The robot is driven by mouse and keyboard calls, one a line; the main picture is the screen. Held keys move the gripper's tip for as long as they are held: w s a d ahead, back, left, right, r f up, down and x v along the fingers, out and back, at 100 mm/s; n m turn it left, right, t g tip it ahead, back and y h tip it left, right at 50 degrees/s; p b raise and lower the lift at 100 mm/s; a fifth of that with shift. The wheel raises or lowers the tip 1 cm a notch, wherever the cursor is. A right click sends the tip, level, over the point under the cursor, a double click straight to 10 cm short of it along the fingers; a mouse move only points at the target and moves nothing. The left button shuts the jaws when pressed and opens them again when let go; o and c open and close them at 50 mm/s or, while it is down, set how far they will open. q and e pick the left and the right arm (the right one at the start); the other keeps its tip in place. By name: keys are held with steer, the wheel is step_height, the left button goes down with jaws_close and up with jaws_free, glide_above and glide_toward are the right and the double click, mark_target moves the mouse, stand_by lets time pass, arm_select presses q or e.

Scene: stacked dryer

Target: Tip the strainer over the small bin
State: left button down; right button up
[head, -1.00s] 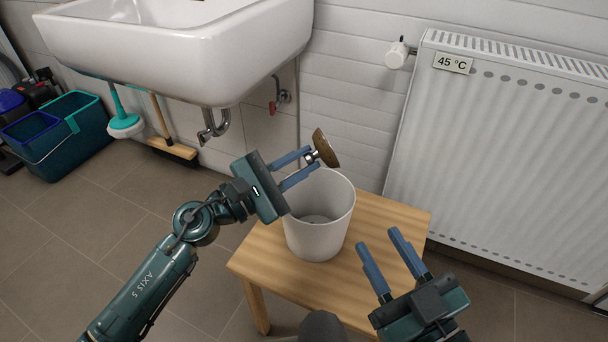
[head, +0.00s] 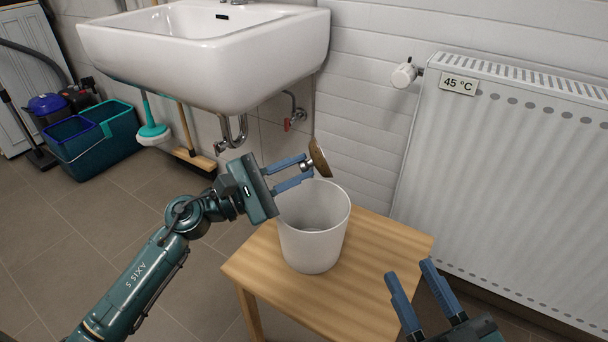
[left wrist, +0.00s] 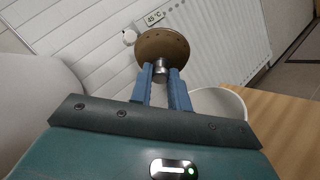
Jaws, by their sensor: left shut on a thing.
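The strainer (head: 318,158) is a small brown disc with a metal knob. My left gripper (head: 304,169) is shut on its knob and holds it above the back rim of the small bin, with the disc turned on its side. In the left wrist view the strainer (left wrist: 162,50) shows its brown face beyond the fingers (left wrist: 161,72). The small white bin (head: 313,240) stands upright on the wooden stool; its rim also shows in the left wrist view (left wrist: 222,98). My right gripper (head: 418,292) is open and empty at the lower right.
The wooden stool (head: 385,255) has bare top right of the bin. A white radiator (head: 510,170) stands behind at right. A white sink (head: 215,65) hangs at upper left.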

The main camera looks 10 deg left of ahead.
arm_select(q)
steer(key=r+g+y+p, duration=0.1)
steer(key=g+y+p, duration=0.1)
steer(key=p, duration=1.1)
steer(key=r+m+g+y+p, duration=0.1)
steer(key=y+p, duration=0.3)
steer(key=p, duration=0.9)
steer(key=r+m+g+y+p, duration=0.1)
steer(key=r+g+y+p, duration=0.1)
steer(key=p, duration=1.1)
steer(key=shift+w+d+g+y+p, duration=0.2)
steer(key=shift+d+g+y+p, duration=0.25)
steer(key=shift+y, duration=0.45)
steer(key=shift+a+f, duration=0.1)
steer(key=shift+f, duration=0.05)
arm_select(e)
steer(key=s+d+r+m+g+h, duration=0.1)
steer(key=d+r+g+h, duration=0.2)
steer(key=r+g, duration=0.1)
steer(key=s+d+r+m+g+h, duration=0.1)
steer(key=d+r+m+g+h, duration=0.1)
steer(key=r, duration=0.5)
steer(key=shift+s+d+r+m+g+h, duration=0.15)
steer(key=shift+d+m+g+h, duration=0.15)
steer(key=shift+d+g+h, duration=0.4)
